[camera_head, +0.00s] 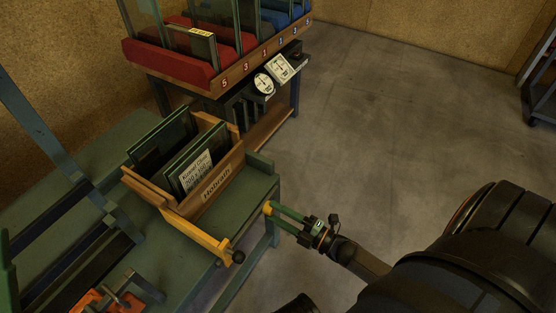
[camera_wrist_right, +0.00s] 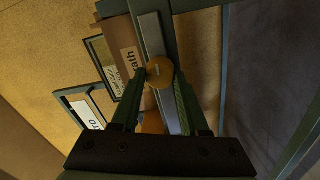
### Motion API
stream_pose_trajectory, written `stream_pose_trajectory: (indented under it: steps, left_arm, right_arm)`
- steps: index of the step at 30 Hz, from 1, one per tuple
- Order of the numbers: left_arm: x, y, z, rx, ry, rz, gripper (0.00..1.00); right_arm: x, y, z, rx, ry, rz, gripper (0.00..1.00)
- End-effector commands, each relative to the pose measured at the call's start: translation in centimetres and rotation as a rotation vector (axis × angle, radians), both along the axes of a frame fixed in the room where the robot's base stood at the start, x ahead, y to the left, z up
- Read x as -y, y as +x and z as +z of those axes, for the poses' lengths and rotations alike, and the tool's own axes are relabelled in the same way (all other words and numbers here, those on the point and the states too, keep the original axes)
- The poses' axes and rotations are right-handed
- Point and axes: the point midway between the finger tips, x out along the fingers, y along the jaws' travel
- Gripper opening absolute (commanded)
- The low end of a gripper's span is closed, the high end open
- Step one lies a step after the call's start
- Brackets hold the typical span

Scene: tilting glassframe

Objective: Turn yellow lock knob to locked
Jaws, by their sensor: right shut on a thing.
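Whether the mark stands at locked cannot be read. My left gripper is not in view.
A wooden box (camera_head: 226,176) on the green bench (camera_head: 110,150) holds dark-framed glass panes (camera_head: 193,160). A yellow bar (camera_head: 200,234) with a black ball handle (camera_head: 238,257) lies along its front. A rack with red blocks (camera_head: 170,62) and dials stands behind.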

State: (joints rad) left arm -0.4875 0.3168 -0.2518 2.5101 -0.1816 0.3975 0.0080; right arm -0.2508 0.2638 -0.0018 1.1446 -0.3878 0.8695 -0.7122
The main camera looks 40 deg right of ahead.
Motion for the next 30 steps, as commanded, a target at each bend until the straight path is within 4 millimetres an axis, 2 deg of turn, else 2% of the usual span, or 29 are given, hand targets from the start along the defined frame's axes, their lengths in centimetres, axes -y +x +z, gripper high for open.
stream_pose_trajectory:
  steps: [15,30]
  left_arm:
    - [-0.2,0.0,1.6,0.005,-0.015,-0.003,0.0]
    - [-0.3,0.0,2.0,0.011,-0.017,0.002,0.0]
  right_arm:
    - [0.0,-0.1,0.1,-0.149,0.356,0.0,0.0]
    - [0.0,-0.1,0.1,-0.187,0.452,0.0,0.0]
